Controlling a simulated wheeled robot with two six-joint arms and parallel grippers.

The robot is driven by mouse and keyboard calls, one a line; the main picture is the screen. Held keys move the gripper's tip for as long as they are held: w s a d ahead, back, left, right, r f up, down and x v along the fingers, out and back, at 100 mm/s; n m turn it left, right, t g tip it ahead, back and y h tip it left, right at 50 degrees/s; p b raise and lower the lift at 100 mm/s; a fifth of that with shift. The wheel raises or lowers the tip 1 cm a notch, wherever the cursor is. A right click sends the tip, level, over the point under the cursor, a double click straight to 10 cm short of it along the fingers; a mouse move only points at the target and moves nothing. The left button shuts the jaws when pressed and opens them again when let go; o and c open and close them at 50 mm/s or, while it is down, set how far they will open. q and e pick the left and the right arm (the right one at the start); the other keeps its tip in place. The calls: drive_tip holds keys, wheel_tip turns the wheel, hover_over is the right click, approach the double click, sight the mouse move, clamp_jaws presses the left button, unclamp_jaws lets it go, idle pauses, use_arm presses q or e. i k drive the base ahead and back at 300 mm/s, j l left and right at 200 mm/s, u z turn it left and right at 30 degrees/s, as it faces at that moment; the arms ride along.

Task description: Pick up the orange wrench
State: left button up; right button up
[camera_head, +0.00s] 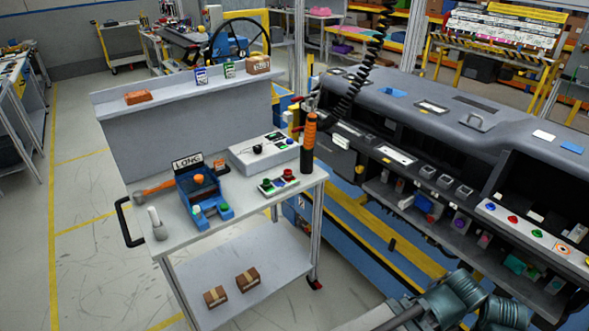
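The orange wrench (155,187) lies on the left part of the grey cart top (185,236), behind a small whitish upright object and left of the blue fixture. Its right end comes close to the blue fixture; I cannot tell if they touch. No gripper is near it. Teal-grey links of my arm (455,295) show at the lower right, far from the wrench, with no gripper fingers visible on them. My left gripper is out of view.
A blue fixture (201,188) with a "LONG" sign, a white box (262,150) and an orange-and-black handheld tool (309,140) crowd the cart. A whitish object (157,224) stands at its front left. The dark dashboard module (440,130) fills the right side.

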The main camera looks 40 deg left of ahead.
sight(138, 196)
drive_tip(key=u, duration=2.55)
drive_tip(key=i+j+u, duration=0.15)
drive_tip(key=i+u, duration=0.15)
drive_tip(key=i, duration=0.35)
drive_tip(key=i+u, duration=0.3)
drive_tip(key=i, duration=0.35)
